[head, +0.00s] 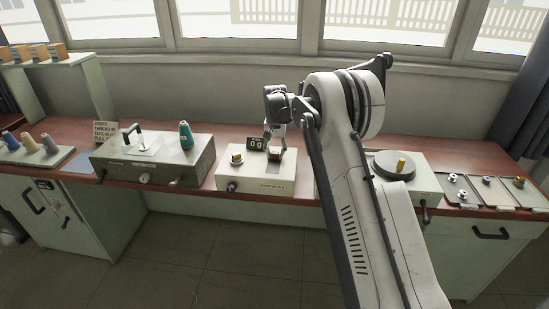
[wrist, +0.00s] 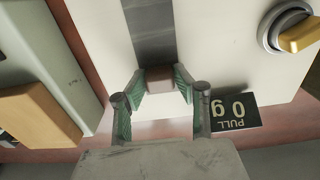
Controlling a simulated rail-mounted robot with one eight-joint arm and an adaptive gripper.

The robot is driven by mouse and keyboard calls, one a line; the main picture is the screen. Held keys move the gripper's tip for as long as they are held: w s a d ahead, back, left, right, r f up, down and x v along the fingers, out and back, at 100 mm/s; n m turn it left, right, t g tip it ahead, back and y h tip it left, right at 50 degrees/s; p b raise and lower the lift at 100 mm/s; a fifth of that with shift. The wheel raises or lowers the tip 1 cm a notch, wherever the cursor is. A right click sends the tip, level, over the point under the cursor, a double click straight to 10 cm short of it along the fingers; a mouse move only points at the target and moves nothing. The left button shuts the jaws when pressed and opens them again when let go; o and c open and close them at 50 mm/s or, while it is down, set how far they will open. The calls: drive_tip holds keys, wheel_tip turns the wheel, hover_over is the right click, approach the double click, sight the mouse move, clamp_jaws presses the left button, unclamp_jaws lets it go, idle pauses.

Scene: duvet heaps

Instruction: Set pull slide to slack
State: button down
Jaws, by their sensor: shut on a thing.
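The pull slide (wrist: 160,80) is a small brownish block on a dark slot strip (wrist: 153,30) in a cream box (head: 258,182). In the wrist view my gripper (wrist: 161,84) has its green-padded fingers on either side of the block, shut on it. The block sits at the lower end of the strip that shows. A black display (wrist: 235,112) reads "PULL 0 g", upside down in the wrist view; it also stands at the back of the box in the head view (head: 256,143). There my gripper (head: 275,150) reaches down onto the box, hiding much of the slide.
A yellow-topped knob (head: 237,158) is on the same box; it also shows in the wrist view (wrist: 300,30). A green-grey machine with a teal spool (head: 186,136) stands left, a round turntable (head: 394,165) right. Trays with small parts (head: 485,190) lie far right.

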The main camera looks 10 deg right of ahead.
sight(275, 152)
drive_tip(key=c, duration=1.4)
unclamp_jaws()
drive_tip(key=shift+w, duration=0.2)
drive_tip(key=shift+o, duration=0.2)
drive_tip(key=shift+r, duration=0.15)
wheel_tip(275, 152, up, 12)
